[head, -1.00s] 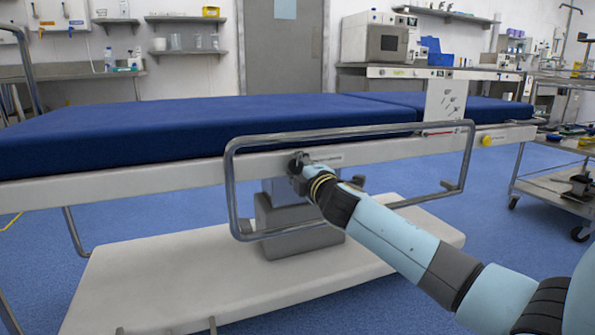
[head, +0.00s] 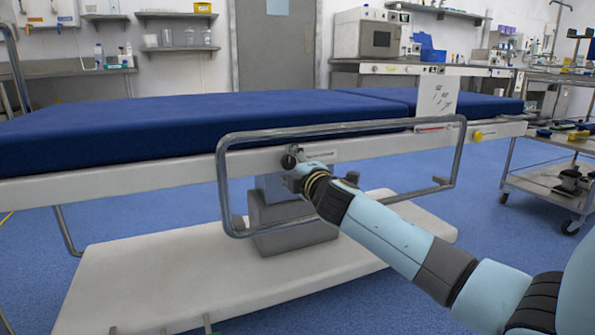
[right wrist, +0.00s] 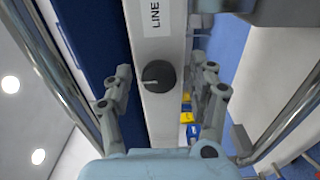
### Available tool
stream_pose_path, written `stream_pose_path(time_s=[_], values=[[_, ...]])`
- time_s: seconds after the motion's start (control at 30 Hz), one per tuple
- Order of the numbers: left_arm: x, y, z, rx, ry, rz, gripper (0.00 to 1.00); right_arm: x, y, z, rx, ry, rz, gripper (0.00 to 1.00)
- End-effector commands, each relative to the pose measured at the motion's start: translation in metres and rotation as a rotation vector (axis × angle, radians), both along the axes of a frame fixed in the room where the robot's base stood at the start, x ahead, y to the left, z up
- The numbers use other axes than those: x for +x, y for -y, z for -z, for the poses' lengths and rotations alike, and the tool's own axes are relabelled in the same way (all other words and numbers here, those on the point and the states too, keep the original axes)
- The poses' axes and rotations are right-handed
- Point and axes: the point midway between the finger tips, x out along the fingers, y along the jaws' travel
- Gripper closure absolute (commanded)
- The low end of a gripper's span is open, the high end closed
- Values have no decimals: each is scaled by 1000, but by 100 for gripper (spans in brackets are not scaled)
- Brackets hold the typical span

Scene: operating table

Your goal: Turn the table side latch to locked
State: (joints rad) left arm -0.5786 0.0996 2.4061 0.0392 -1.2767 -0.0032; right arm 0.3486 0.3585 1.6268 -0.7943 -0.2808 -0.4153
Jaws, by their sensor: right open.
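The table side latch is a round dark knob (head: 289,159) on the pale side rail of the operating table (head: 150,176). In the right wrist view the knob (right wrist: 158,77) carries a light pointer, which points to the left of that picture. A white label with the letters "LINE" (right wrist: 157,18) sits beside it on the rail. My right gripper (head: 296,178) is open and empty, just below the knob in the head view. In the right wrist view its fingers (right wrist: 166,75) stand apart on either side of the knob, with gaps showing. My left gripper is not in view.
A grey tubular side rail (head: 222,185) loops around the area of the knob, and my right arm reaches across it. A yellow knob (head: 477,135) is farther right on the table side. A cart (head: 545,180) stands at the right. Blue floor is open between.

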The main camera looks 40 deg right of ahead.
Motion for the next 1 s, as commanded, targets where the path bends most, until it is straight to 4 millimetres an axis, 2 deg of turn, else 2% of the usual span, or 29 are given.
stream_pose_path(time_s=[0.5, 0.7, 1.0], values=[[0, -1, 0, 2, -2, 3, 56, -97, -23, 2, -2, -6, 0, 41], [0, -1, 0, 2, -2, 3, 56, -112, -26, 1, 0, -3, 1, 41], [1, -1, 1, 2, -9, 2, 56, -113, -27, 1, 0, -3, 2, 41]])
